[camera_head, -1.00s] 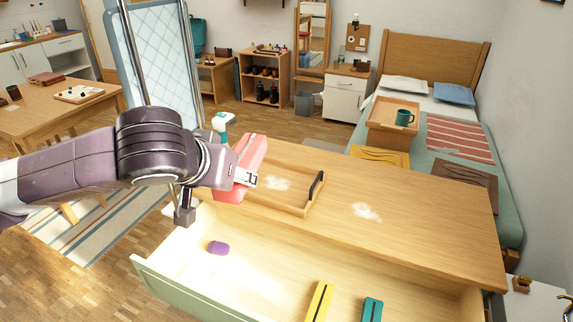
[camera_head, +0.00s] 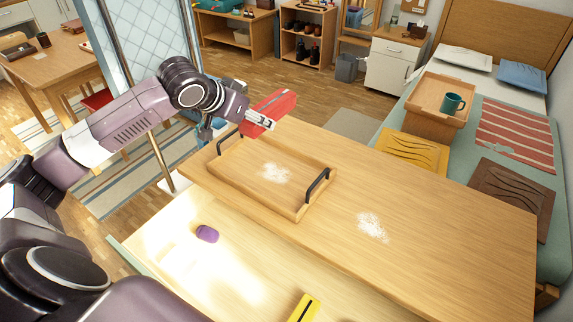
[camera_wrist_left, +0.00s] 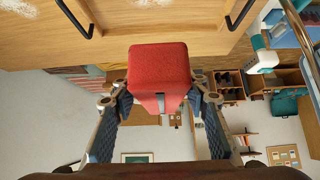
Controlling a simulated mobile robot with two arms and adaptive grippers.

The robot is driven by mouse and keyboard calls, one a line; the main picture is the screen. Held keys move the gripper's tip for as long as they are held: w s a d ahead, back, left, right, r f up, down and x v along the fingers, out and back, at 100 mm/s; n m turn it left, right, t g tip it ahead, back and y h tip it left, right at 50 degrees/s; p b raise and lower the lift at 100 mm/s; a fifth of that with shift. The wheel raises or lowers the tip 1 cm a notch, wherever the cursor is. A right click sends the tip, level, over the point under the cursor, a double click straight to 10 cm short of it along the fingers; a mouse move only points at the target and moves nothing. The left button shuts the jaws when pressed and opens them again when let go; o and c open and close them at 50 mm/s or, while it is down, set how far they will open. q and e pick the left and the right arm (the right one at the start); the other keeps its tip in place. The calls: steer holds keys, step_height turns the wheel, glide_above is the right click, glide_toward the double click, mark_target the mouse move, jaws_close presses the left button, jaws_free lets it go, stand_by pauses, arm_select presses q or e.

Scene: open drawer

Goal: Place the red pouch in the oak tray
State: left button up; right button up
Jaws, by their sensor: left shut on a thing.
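The red pouch (camera_head: 270,112) is held by my left gripper (camera_head: 262,122), above the back edge of the dresser top, just behind the oak tray. In the left wrist view the red pouch (camera_wrist_left: 160,75) sits between the two fingers (camera_wrist_left: 158,108), which close on its sides. The oak tray (camera_head: 318,201) lies on the dresser top with dark handles at its left and right ends. It looks empty, with a bright patch of light on its floor. Its edge and handles also show at the top of the left wrist view. My right gripper is not in view.
The open drawer (camera_head: 165,235) below the dresser top holds a purple object (camera_head: 207,234) and a yellow item (camera_head: 303,307). The dresser top (camera_head: 430,230) right of the tray is clear. A bed with a wooden tray and teal mug (camera_head: 453,103) stands behind.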

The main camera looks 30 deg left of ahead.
arm_select(q)
steer(key=shift+w+a+f, duration=0.1)
steer(key=shift+a+f, duration=0.05)
steer(key=shift+f, duration=0.25)
step_height(320, 180, down, 14)
steer(key=shift+f+b, duration=0.2)
steer(key=shift+b, duration=0.15)
steer(key=shift+f, duration=2.35)
